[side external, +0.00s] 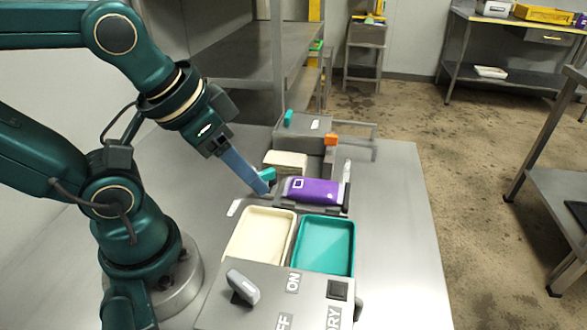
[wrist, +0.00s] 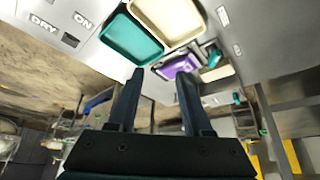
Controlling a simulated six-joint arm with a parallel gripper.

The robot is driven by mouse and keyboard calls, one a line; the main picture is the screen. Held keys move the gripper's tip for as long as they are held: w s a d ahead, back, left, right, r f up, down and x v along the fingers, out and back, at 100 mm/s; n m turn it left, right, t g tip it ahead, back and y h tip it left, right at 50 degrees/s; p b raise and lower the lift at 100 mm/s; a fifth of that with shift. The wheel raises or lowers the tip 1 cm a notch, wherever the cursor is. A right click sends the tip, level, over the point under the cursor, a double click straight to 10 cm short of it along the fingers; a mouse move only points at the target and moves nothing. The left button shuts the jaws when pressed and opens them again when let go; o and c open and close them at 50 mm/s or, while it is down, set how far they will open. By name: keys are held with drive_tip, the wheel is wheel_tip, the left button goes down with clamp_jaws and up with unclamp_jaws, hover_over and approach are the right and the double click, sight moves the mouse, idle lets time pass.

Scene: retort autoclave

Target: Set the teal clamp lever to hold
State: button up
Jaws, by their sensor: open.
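A small teal lever (side external: 267,174) stands at the left end of the fixture that holds a purple pouch (side external: 315,190). It also shows in the wrist view (wrist: 214,58), right of the fingers. A second small teal piece (side external: 289,117) stands on the grey box behind; I cannot tell from its shape whether it is a lever too. My gripper (side external: 263,188) points down and right, its blue fingertips close beside the nearer teal lever. Whether they touch it I cannot tell. In the wrist view the fingers (wrist: 160,73) are apart with nothing gripped between them.
A cream tray (side external: 234,262) and a teal tray (side external: 352,262) lie in front of the fixture. A grey control box (side external: 262,300) with a knob and ON and DRY labels is nearest. An orange piece (side external: 330,139) stands behind the pouch. The table's right side (side external: 400,220) is clear.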

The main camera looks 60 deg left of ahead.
drive_tip(key=o, duration=0.6)
drive_tip(key=n+g+h, duration=0.4)
drive_tip(key=n+g, duration=0.2)
drive_tip(key=n, duration=1.2)
hover_over(264, 171)
drive_tip(key=a, duration=0.2)
wheel_tip(264, 171, down, 7)
drive_tip(key=shift+a, duration=0.1)
drive_tip(key=shift+f+h, duration=0.25)
drive_tip(key=shift+h, duration=0.05)
drive_tip(key=shift+x, duration=2.3)
drive_tip(key=shift+w, duration=0.1)
drive_tip(key=c, duration=1.4)
